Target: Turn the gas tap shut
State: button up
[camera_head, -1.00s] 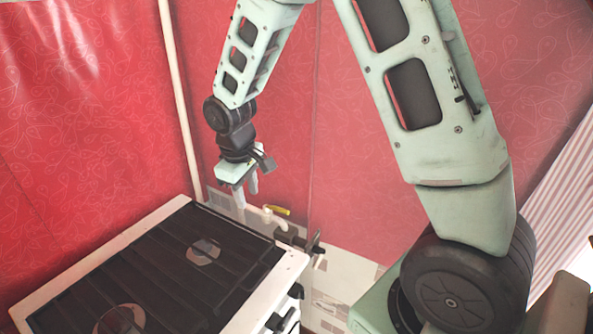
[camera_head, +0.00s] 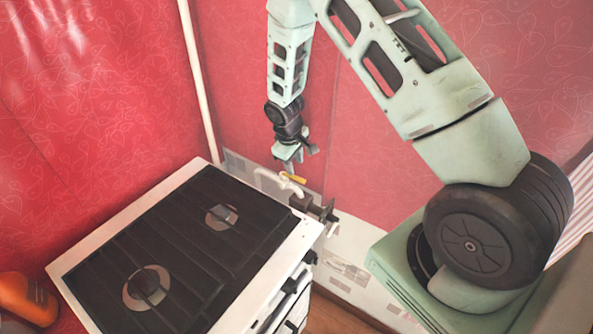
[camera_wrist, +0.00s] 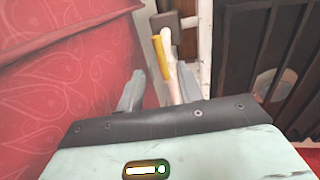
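The gas tap has a yellow lever handle (camera_head: 294,178) on a white pipe (camera_head: 268,176) behind the stove's right back corner. My gripper (camera_head: 289,163) points down just above the handle in the head view. In the wrist view my gripper (camera_wrist: 159,72) is open, its two grey fingers apart. The yellow handle (camera_wrist: 160,57) shows beyond the fingertips, between them and nearer the right finger, with the pipe (camera_wrist: 172,75) beside it. I cannot tell whether a finger touches the handle.
The stove (camera_head: 178,250) with dark grates stands left of the tap. A dark fitting (camera_head: 318,208) sits on the pipe right of the tap. Red patterned wall (camera_head: 235,90) is close behind. An orange object (camera_head: 27,298) lies at the lower left.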

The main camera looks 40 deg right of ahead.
aim_at(297, 177)
jog(key=shift+w+d+f+p, duration=0.1)
jog(key=shift+d+f+p, duration=0.15)
jog(key=shift+f, duration=0.75)
jog(key=shift+w+d+f+p, duration=0.1)
jog(key=shift+f+p, duration=0.15)
jog(key=shift+f, duration=0.7)
jog(key=shift+d+f+p, duration=0.2)
jog(key=shift+f+p, duration=0.05)
jog(key=shift+f, duration=0.75)
grip_shut()
